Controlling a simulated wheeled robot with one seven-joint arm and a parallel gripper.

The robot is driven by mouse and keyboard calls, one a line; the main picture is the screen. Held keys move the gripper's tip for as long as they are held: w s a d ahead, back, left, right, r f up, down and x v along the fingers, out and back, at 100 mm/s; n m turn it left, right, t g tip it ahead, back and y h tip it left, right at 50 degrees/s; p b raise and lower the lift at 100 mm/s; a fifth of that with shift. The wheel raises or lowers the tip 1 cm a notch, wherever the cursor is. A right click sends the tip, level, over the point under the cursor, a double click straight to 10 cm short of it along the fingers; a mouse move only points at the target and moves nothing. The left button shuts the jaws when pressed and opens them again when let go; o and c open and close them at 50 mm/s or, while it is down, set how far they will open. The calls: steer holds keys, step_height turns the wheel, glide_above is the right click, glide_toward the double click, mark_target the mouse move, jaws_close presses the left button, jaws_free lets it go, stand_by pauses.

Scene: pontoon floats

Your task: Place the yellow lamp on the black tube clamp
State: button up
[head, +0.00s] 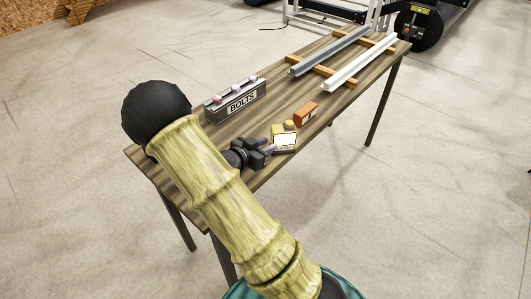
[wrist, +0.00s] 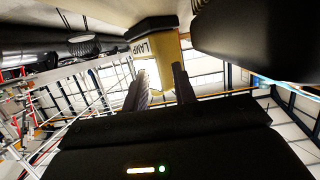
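The yellow lamp (head: 284,138) shows near the table's front edge in the head view, with a pale label on its face. In the wrist view the lamp (wrist: 163,52) lies at my fingertips, tilted, with a white label reading LAMP and a dark end. My gripper (head: 269,148) reaches it from the left. In the wrist view the two fingers of my gripper (wrist: 160,82) lie at either side of the lamp's yellow body and appear closed on it. I cannot make out the black tube clamp for certain in either view.
The wooden table (head: 160,165) carries a grey bin marked BOLTS (head: 236,100) and an orange block (head: 305,113). A grey rail (head: 330,50) and a white rail (head: 360,63) lie on wooden battens at the far end. Open concrete floor surrounds the table.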

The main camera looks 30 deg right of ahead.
steer(key=o, duration=0.8)
steer(key=s+v, duration=0.1)
steer(key=v, duration=1.6)
steer(key=shift+f+b, duration=0.25)
steer(key=shift+b, duration=0.05)
steer(key=shift+a, duration=0.1)
